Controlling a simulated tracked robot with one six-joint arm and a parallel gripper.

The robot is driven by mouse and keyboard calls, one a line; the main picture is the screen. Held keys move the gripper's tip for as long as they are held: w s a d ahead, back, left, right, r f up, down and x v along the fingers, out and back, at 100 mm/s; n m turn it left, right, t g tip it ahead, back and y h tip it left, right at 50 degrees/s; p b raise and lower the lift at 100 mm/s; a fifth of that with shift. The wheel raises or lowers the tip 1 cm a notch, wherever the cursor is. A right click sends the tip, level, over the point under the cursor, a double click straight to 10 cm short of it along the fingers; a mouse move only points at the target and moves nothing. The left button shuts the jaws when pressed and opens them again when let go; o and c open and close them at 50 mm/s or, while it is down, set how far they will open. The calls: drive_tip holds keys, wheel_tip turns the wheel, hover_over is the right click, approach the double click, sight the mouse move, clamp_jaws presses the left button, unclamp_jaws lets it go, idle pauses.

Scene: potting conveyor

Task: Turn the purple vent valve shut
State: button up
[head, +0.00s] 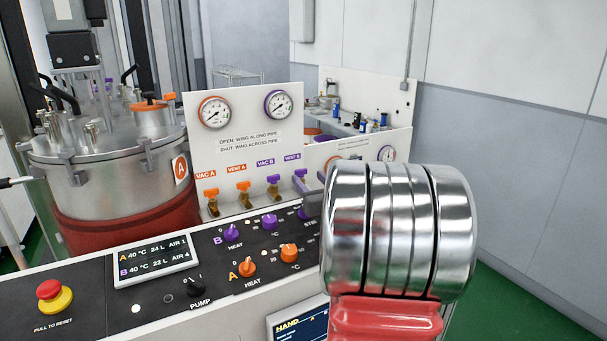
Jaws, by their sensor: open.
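The purple vent valve (300,176) sits under the VENT B label on the white panel (230,108), the last of the row on the right. Its wing is small in the picture, and I cannot tell whether it lies along or across the pipe. My gripper (312,196) shows only as a grey part just right of and below this valve. It is open; most of it is hidden behind my silver and red arm. I cannot tell whether it touches the wing.
The purple VAC B valve (272,182) and orange VENT A valve (243,190) stand close to the left. Below is a black control console (180,258) with knobs and a red stop button (50,290). A steel tank (105,165) stands at the left.

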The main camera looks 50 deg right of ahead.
sight(302, 171)
drive_tip(key=shift+x, duration=2.7)
drive_tip(key=shift+c, duration=0.6)
drive_tip(key=c, duration=0.9)
